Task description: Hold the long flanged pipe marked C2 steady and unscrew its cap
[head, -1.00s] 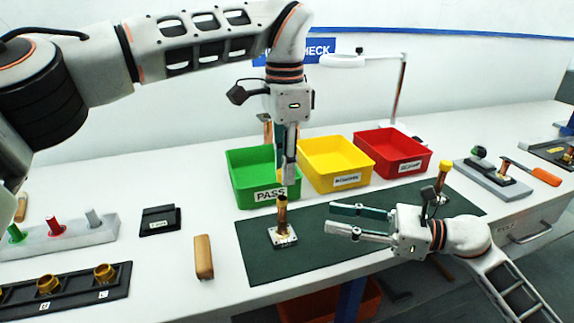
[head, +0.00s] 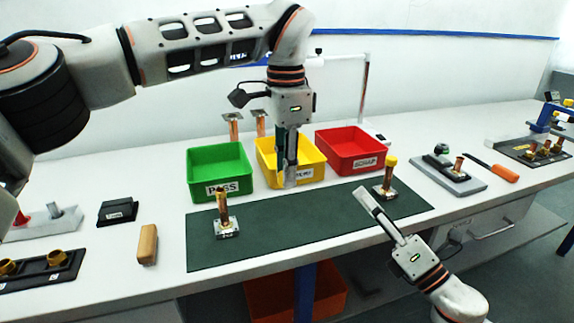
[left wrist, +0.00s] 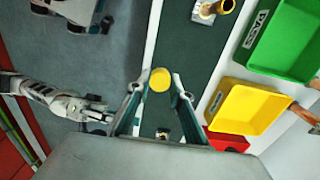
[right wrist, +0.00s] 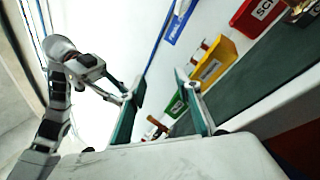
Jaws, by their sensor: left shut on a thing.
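A flanged pipe (head: 223,208) stands upright on the left of the green mat, its square flange flat and its top showing no yellow cap. Another flanged pipe (head: 388,178) stands on the mat's right part with a yellow cap (head: 390,160) on top. I cannot read a C2 mark on either. My left gripper (head: 286,183) hangs pointing down above the mat between them, shut on a yellow cap (left wrist: 160,80), seen round between its fingertips. My right gripper (head: 362,195) is near the mat's front edge, apart from both pipes; its fingers are spread and empty in the right wrist view (right wrist: 160,90).
Green (head: 207,191), yellow (head: 262,158) and red (head: 345,160) bins stand behind the mat (head: 300,222). A wooden block (head: 147,244) and black box (head: 117,212) lie left. A grey fixture (head: 470,184) and orange-handled tool (head: 504,174) lie right.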

